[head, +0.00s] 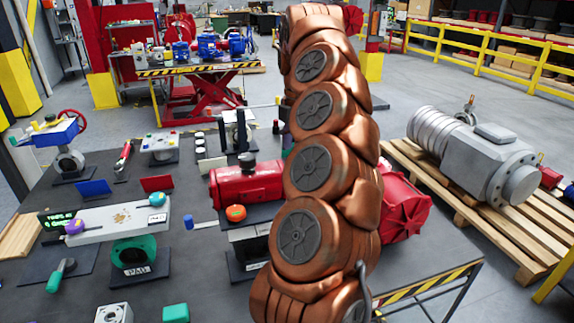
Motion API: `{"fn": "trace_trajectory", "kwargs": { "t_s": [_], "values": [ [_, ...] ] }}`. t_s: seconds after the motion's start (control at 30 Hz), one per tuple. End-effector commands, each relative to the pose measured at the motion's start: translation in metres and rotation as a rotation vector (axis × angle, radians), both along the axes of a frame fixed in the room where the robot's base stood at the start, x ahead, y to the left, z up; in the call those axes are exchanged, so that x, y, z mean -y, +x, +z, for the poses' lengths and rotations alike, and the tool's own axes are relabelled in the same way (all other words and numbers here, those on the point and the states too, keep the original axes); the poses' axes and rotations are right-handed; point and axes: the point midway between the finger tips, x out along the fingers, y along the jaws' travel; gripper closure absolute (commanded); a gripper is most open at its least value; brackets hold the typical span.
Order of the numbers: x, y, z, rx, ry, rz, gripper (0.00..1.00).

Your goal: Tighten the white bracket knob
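No single part is clearly marked as the white bracket knob. A long white bracket-like block (115,219) lies on the dark table at left, with a purple knob (75,227) at its left end and a teal knob (157,199) at its right end. An orange knob (236,213) sits by a pale plate (250,233) in front of the red actuator (247,182). My copper arm stands upright across the middle, right of these parts, and hides part of the table. My gripper is not visible.
A teal fixture (134,257), a green-handled tool (60,275) and small blocks crowd the front left of the dark table (200,268). A red flanged part (403,207) is behind my arm. A grey actuator (480,160) rests on a pallet (472,215) at right.

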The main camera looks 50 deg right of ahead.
Motion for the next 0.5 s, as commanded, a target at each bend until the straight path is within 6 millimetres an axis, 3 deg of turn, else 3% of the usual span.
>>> {"fn": "trace_trajectory", "kwargs": {
  "t_s": [0.5],
  "values": [
    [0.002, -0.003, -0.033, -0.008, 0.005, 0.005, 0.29]
  ]
}}
